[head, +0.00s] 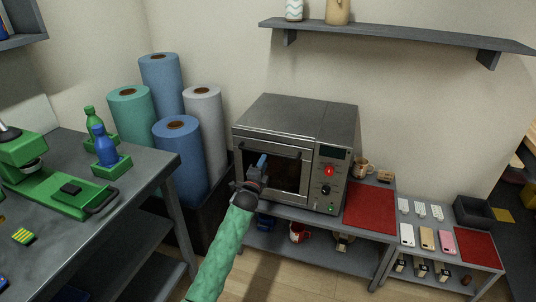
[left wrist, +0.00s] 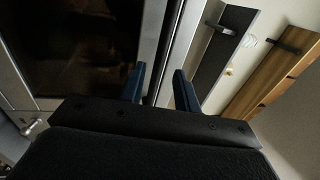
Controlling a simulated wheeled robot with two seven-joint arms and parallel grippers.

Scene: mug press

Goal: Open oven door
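The oven (head: 335,120) is a grey metal box on a low bench, with a control panel on its right side. Its door (head: 290,178) has a dark window and a dark bar handle (head: 272,149) along the top, and looks shut. My left gripper (head: 262,160) is in front of the door, just below the handle. In the left wrist view its two blue fingers (left wrist: 160,84) are apart, with a metal strip of the oven showing beyond the gap. The dark door window (left wrist: 75,45) fills the left there. I cannot tell whether the fingers touch the handle. My right gripper is not in view.
A red mat (head: 370,208) lies right of the oven, with a mug (head: 361,168) behind it. Rolls (head: 180,160) stand left of the oven. A workbench (head: 150,165) with a green microscope is at the left. A wall shelf (head: 400,34) hangs above.

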